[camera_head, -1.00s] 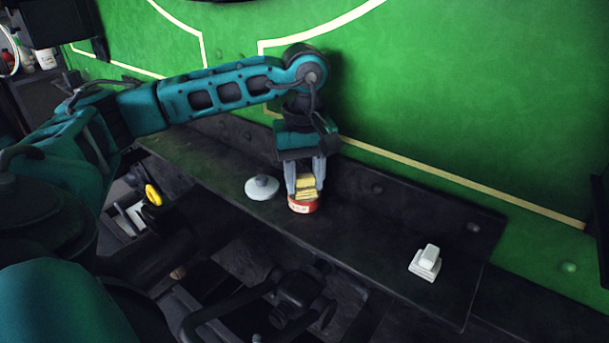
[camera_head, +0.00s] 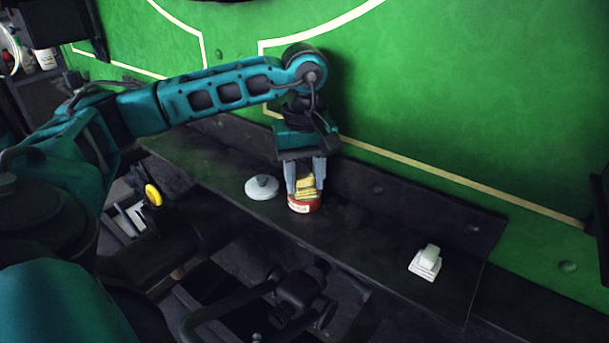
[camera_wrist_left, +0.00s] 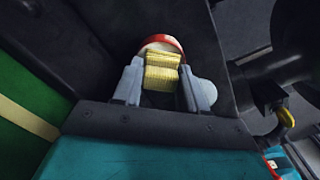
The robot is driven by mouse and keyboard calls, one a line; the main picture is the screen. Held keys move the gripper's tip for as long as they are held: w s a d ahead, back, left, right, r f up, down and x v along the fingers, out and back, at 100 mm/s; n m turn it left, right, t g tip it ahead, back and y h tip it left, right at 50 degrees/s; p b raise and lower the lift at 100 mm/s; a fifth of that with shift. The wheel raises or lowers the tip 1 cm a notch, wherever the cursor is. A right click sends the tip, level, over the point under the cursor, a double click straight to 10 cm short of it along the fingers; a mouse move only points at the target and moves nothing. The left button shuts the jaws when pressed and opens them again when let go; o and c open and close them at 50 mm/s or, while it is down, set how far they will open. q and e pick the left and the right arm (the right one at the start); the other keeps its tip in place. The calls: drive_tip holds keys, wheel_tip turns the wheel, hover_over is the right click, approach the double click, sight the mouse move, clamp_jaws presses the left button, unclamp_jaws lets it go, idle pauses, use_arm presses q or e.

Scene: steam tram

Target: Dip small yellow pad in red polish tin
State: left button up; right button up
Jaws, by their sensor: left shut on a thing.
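My left gripper (camera_head: 305,178) is shut on the small yellow pad (camera_head: 306,187), pointing down over the dark ledge. The red polish tin (camera_head: 304,205) stands on the ledge directly below, and the pad's lower edge is at the tin's top. I cannot tell how deep the pad sits in the tin. In the left wrist view the yellow pad (camera_wrist_left: 161,72) is between the two grey fingers, with the red rim of the tin (camera_wrist_left: 162,41) showing beyond it. My right gripper is not in view.
A light grey round lid (camera_head: 262,187) lies on the ledge left of the tin. A white block-like pad (camera_head: 427,260) lies on the ledge at the right. The green panel (camera_head: 450,110) rises behind the ledge. The ledge between tin and white pad is clear.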

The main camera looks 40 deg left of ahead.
sight(305, 175)
use_arm(q)
drive_tip(key=shift+f, duration=0.1)
drive_tip(key=shift+r+p, duration=1.45)
drive_tip(key=shift+r, duration=0.45)
drive_tip(key=shift+r+p, duration=1.25)
drive_tip(key=shift+r, duration=0.45)
